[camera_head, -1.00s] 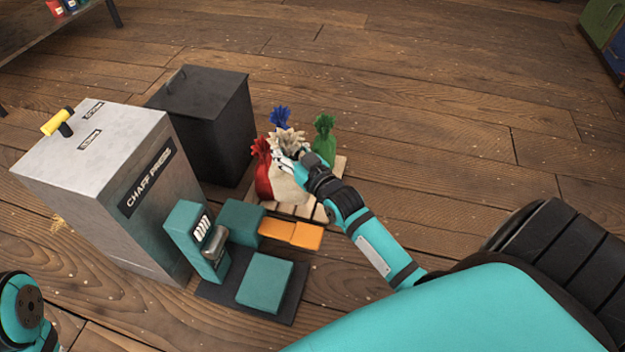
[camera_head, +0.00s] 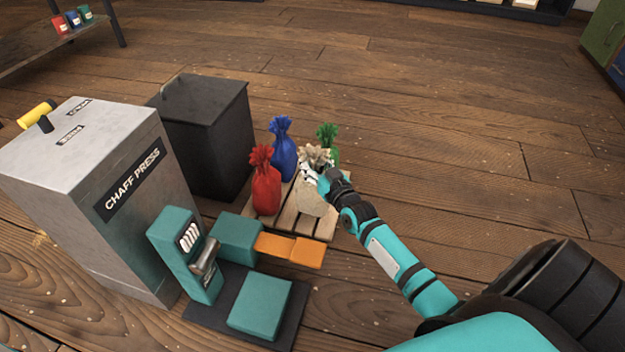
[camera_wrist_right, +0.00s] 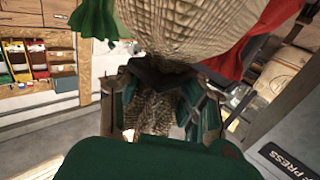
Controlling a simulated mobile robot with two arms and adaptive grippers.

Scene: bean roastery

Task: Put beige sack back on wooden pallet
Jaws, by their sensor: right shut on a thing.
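The beige sack (camera_head: 312,198) is upright over the near right part of the wooden pallet (camera_head: 287,221). I cannot tell whether its base touches the slats. My right gripper (camera_head: 313,174) is shut on the sack's gathered neck. In the right wrist view, the gripper's fingers (camera_wrist_right: 165,92) are around the neck, and the beige sack's body (camera_wrist_right: 190,28) fills the top middle. My left gripper is not in view.
A red sack (camera_head: 266,192), a blue sack (camera_head: 284,155) and a partly hidden green sack (camera_head: 328,136) surround the beige one. The teal machine (camera_head: 186,247) with an orange part (camera_head: 290,248), a dark bin (camera_head: 205,135) and the chaff press (camera_head: 90,200) stand left. Floor right is clear.

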